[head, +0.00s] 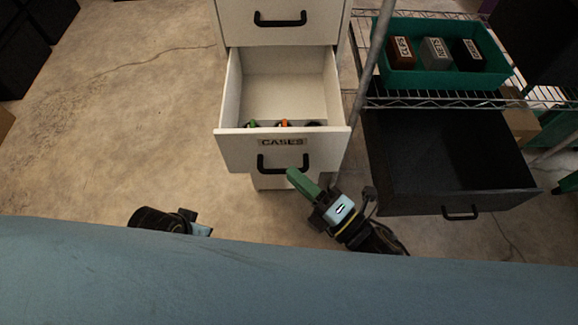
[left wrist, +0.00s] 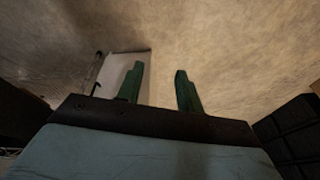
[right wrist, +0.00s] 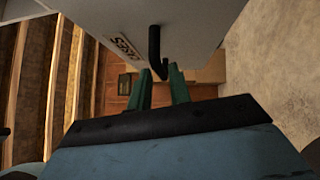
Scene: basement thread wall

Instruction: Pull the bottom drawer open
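The white cabinet's lower drawer (head: 235,150), labelled CASES, is pulled well out in the head view. Its black handle (head: 262,168) is on the front. My right gripper (head: 298,178) is at the handle's right end.
An upper drawer with a black handle (head: 280,19) is shut above. At right, a dark open drawer (head: 440,190) sits below a wire shelf (head: 440,99) holding a green tray (head: 400,78) of labelled boxes. A grey pole (head: 366,80) stands beside the cabinet.

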